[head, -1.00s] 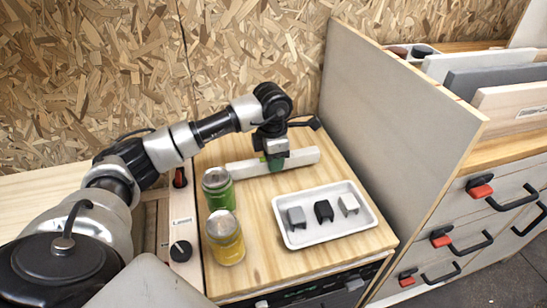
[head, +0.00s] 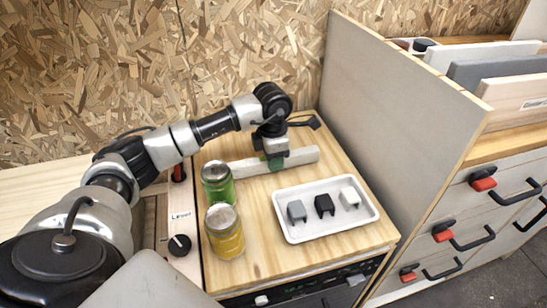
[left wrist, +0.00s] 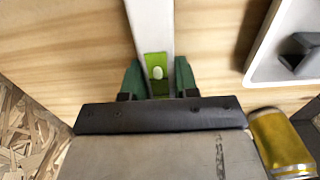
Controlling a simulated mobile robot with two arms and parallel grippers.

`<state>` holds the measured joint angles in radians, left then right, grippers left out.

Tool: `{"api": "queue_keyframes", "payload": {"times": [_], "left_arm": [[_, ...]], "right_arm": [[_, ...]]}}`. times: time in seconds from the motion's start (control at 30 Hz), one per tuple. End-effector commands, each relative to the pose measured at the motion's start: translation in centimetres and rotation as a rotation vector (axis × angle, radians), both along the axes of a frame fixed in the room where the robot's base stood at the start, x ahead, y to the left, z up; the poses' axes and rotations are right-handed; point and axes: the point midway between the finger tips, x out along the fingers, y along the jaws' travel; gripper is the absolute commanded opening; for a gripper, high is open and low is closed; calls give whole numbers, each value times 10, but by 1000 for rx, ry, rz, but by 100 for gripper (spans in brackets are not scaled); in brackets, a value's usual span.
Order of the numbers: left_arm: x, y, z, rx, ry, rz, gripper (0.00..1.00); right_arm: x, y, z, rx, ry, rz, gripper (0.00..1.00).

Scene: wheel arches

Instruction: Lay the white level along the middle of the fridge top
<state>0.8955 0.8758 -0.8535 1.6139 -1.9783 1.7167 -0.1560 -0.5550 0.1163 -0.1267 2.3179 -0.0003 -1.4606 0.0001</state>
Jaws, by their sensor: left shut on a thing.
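The white level (head: 300,156) is a long bar with a green vial (left wrist: 157,66), lying crosswise over the rear part of the wooden fridge top (head: 262,268). My left gripper (head: 273,160) points down and is shut on the level near its middle. In the left wrist view its green fingers stand on both sides of the bar by the vial. I cannot tell whether the level touches the surface or is just above it. My right gripper is not in view.
A green can (head: 217,187) and a yellow can (head: 224,233) stand at the left edge. A white tray (head: 296,237) with grey, black and white blocks sits at the front right. A tall grey panel (head: 395,120) bounds the right side; a chipboard wall stands behind.

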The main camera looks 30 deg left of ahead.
Motion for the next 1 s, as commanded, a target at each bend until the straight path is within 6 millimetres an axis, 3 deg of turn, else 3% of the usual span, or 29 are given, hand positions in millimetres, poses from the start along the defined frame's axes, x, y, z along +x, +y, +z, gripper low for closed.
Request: {"api": "queue_keyframes", "payload": {"times": [0.03, 0.2, 0.57, 1.0], "left_arm": [[0, 0, 0, 0, 0, 0, 34], [0, 0, 0, -1, -1, 0, 59], [0, 0, 7, -1, -2, 0, 59], [-1, 1, 88, 0, -4, 0, 59]], "right_arm": [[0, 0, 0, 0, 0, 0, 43], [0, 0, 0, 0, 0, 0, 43], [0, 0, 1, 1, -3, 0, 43], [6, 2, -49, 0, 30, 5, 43]]}}
